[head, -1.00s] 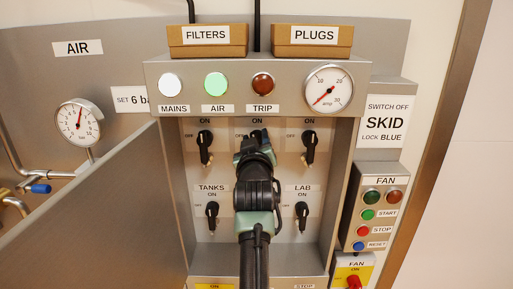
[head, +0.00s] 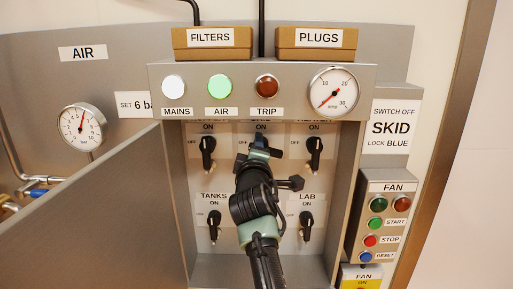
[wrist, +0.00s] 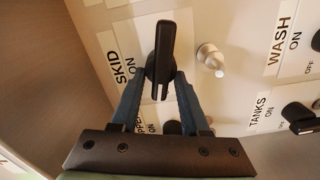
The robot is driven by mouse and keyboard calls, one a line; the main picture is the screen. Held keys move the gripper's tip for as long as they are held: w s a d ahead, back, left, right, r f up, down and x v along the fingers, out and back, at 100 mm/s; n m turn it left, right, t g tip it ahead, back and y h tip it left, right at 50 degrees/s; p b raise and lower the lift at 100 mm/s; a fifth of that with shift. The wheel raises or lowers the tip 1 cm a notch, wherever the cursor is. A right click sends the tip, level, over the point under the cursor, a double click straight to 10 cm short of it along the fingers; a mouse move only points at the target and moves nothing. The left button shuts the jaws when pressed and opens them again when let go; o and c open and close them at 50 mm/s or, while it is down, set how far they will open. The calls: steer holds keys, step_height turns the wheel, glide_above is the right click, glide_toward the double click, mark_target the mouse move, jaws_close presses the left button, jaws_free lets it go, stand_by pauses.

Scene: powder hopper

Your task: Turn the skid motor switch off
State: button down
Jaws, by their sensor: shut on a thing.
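The skid motor switch is a black knob (wrist: 163,60) with a pale line along it, beside the SKID ON label (wrist: 124,68) in the wrist view. Its long handle lies along the label's lettering, crosswise to the direction of the ON mark. My gripper (wrist: 161,78) is shut on this knob, a blue finger on each side. In the head view my gripper (head: 260,150) is at the top middle switch of the panel and covers most of it. The OFF mark for this switch is hidden in the wrist view.
The other switches, such as TANKS (head: 214,222) and LAB (head: 306,224), stand close around my arm. A small pale stud (wrist: 211,58) is beside the skid knob. The cabinet walls and an open door (head: 90,215) hem in the space. The fan box (head: 384,215) is at right.

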steer(key=shift+f+n, duration=0.15)
steer(key=shift+n, duration=1.25)
steer(key=c, duration=0.8)
jaws_free()
steer(key=shift+o, duration=0.2)
steer(key=s+b, duration=0.3)
steer(key=s, duration=1)
steer(key=shift+b, duration=0.4)
